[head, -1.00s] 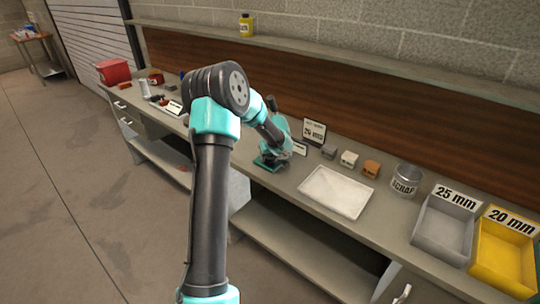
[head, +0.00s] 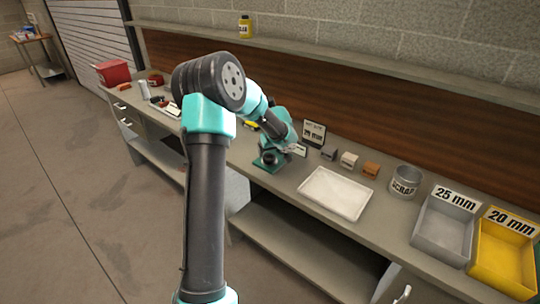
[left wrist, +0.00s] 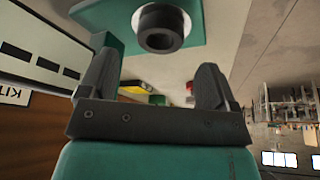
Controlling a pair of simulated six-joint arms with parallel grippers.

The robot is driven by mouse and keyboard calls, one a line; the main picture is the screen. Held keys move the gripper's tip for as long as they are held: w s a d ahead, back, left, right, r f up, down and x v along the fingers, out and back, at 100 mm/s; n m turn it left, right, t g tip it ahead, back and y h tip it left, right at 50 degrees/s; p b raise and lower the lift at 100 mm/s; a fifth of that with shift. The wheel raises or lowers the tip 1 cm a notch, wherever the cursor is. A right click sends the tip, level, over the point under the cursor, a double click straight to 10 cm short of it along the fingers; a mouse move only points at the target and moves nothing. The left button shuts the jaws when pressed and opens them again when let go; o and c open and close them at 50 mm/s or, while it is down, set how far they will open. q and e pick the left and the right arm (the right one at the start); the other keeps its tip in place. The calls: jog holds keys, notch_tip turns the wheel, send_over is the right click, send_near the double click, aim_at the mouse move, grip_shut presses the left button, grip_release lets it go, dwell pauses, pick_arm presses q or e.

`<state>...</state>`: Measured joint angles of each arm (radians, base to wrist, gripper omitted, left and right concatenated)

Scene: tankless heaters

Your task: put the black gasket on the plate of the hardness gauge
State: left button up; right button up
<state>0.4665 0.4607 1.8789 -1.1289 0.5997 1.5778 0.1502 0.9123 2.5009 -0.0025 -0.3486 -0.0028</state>
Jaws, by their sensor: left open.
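The teal hardness gauge (head: 270,161) stands on the bench, partly hidden by my left arm. My left gripper (left wrist: 158,72) is open, with nothing between its fingers. In the left wrist view, a teal flat part (left wrist: 112,14) lies just past the fingers. A dark, thick ring with a hole (left wrist: 161,40) sits against a pale round part there. My right gripper is not in view.
A white tray (head: 338,193) lies right of the gauge. Small blocks (head: 349,159), a scrap can (head: 404,182), a grey 25 mm bin (head: 443,235) and a yellow 20 mm bin (head: 503,260) stand further right. A red box (head: 114,73) is at the far left.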

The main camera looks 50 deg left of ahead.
pick_arm(q)
jog(key=v, duration=0.7)
jog(key=shift+d+r, duration=0.15)
jog(key=shift+r, duration=0.05)
